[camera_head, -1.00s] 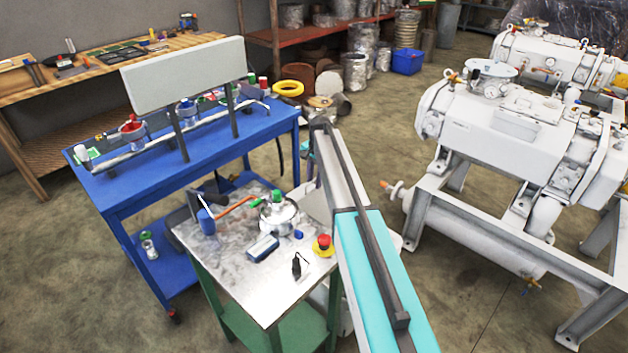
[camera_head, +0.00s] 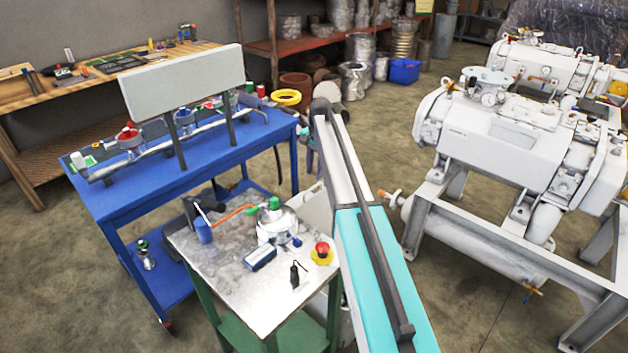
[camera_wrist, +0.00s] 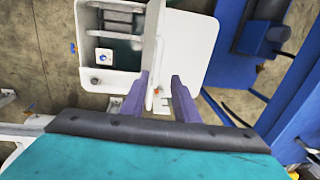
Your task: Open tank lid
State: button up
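In the wrist view a white box-like tank (camera_wrist: 195,52) is below my gripper (camera_wrist: 160,98). A white plate (camera_wrist: 157,42), seen nearly edge-on, stands up from it toward the camera and looks like the lid. Left of the plate is a recess with dark parts. My two purple fingers are apart, one on each side of the plate's lower part. A gap shows by the right finger; contact with the left one is unclear.
A metal-topped table (camera_head: 225,270) with a pot (camera_head: 275,228) and a red button (camera_head: 322,251) stands left of my arm. A blue workbench (camera_head: 110,195) is behind it. Large white machinery (camera_head: 520,140) stands at right. Open floor lies between.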

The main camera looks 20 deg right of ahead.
jog(key=shift+s+d+r, duration=0.1)
jog(key=shift+r, duration=1.1)
jog(key=shift+s+d+r, duration=0.1)
jog(key=shift+r, duration=1.1)
jog(key=shift+f, duration=0.1)
